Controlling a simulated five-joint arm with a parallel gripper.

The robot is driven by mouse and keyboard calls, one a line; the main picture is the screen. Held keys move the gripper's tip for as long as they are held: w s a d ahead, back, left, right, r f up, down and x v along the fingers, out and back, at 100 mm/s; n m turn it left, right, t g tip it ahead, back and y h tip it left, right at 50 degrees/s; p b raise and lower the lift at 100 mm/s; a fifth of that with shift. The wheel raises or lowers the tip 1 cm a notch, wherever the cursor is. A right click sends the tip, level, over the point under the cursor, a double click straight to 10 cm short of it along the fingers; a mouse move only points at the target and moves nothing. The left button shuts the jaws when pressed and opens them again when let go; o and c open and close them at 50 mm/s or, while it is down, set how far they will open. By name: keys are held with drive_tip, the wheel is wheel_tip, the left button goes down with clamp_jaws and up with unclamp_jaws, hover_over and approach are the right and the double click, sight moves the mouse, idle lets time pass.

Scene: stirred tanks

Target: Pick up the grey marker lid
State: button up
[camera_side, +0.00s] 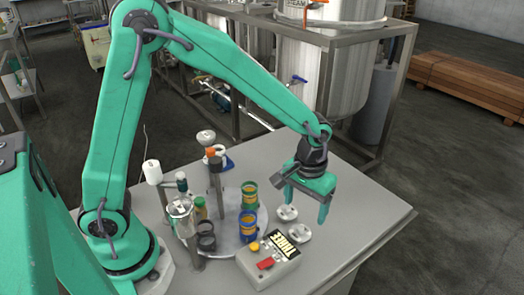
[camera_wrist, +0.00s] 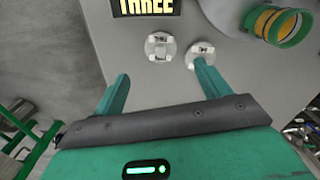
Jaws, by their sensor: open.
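Two round pale grey lid-like pieces lie on the grey table; I cannot tell for sure which is the grey marker lid. One (camera_side: 299,233) is nearer the display box and shows in the wrist view (camera_wrist: 160,46), ahead of the gap between my fingers. The other (camera_side: 287,213) is nearer the round plate and shows in the wrist view (camera_wrist: 199,50), with my right finger overlapping its lower edge in the picture. My gripper (camera_side: 301,212) is open, points down and is empty. It also shows in the wrist view (camera_wrist: 162,82). Whether a finger touches a piece is unclear.
A display box (camera_side: 268,262) with a red button stands at the table front. A round pale plate (camera_side: 226,238) carries banded blue, yellow and green containers (camera_side: 249,226). A dark grey cup (camera_side: 206,237) stands left of them. The table's right part (camera_side: 365,212) is clear.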

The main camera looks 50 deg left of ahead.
sight(300, 228)
drive_tip(key=shift+f, duration=1.3)
drive_tip(key=shift+f, duration=0.1)
drive_tip(key=f, duration=0.3)
drive_tip(key=shift+s+f, duration=0.15)
drive_tip(key=shift+s, duration=0.15)
drive_tip(key=shift+f, duration=0.8)
drive_tip(key=c, duration=1)
